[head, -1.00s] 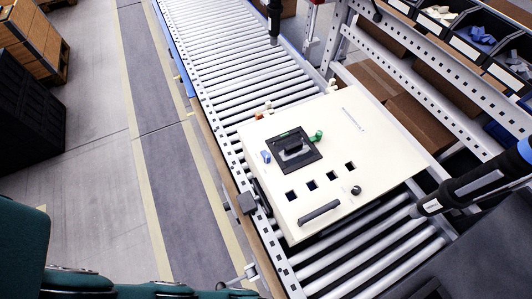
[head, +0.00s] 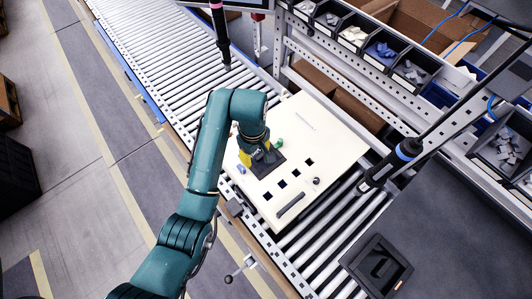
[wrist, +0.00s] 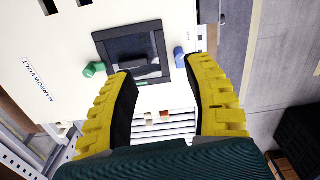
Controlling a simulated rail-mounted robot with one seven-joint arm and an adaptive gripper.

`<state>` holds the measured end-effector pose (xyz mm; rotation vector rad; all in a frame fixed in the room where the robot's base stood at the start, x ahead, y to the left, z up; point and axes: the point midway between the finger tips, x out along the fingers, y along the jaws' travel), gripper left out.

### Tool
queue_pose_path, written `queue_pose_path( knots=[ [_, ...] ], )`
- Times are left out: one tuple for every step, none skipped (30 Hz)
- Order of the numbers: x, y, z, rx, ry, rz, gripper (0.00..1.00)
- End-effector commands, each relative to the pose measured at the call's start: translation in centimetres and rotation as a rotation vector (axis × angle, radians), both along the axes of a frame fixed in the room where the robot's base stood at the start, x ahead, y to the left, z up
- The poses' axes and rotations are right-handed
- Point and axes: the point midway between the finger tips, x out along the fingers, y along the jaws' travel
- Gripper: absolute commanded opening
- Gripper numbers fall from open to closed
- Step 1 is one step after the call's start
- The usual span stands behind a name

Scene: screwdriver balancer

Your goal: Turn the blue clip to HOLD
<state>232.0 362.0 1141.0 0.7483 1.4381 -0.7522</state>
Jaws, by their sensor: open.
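The blue clip (wrist: 179,57) stands on a white panel (head: 330,140), beside a dark square block with a black handle (wrist: 128,55). In the head view the blue clip (head: 241,169) is small, at the panel's left side. A green clip (wrist: 95,69) sits on the block's opposite side. My gripper (wrist: 160,68) is open and empty over the panel, its yellow fingers spread; the right fingertip is close to the blue clip, and I cannot tell whether they touch. In the head view my gripper (head: 252,160) hides part of the block. No HOLD marking is legible.
The panel rests on a roller conveyor (head: 160,60) and has square holes and a dark bar handle (head: 291,205). A black hanging tool (head: 395,165) stands to its right. Parts bins (head: 380,52) line the back. A dark tray (head: 376,266) lies on the grey table at front right.

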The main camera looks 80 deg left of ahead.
Motion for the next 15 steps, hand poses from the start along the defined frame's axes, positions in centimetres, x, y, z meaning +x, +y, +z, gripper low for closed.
queue_pose_path(
  knots=[
    [-2.3,1.3,1.8,0.001,-0.002,0.061,0.52],
    [-3.3,1.7,1.8,0.0,-0.001,0.086,0.52],
    [-4.2,2.1,1.8,-0.003,0.001,0.109,0.52],
    [-4.6,2.3,1.8,-0.002,0.0,0.12,0.52],
    [-4.9,2.4,1.7,-0.002,0.0,0.127,0.52],
    [-5.1,2.5,1.3,-0.001,0.0,0.131,0.52],
    [-5.1,2.5,0.9,-0.001,0.0,0.131,0.52],
    [-5.0,2.5,0.4,-0.001,0.0,0.13,0.52],
    [-5.0,2.5,-0.4,-0.001,0.0,0.129,0.52],
    [-5.0,2.5,-1.0,-0.001,0.0,0.129,0.52],
    [-5.0,2.5,-1.7,-0.001,0.0,0.129,0.52],
    [-5.0,2.4,-2.2,-0.003,0.001,0.128,0.52],
    [-5.0,2.4,-2.8,-0.003,0.002,0.128,0.52],
    [-5.0,2.4,-3.5,-0.003,0.002,0.128,0.52],
    [-5.0,2.4,-4.5,-0.003,0.001,0.128,0.52]
  ],
)
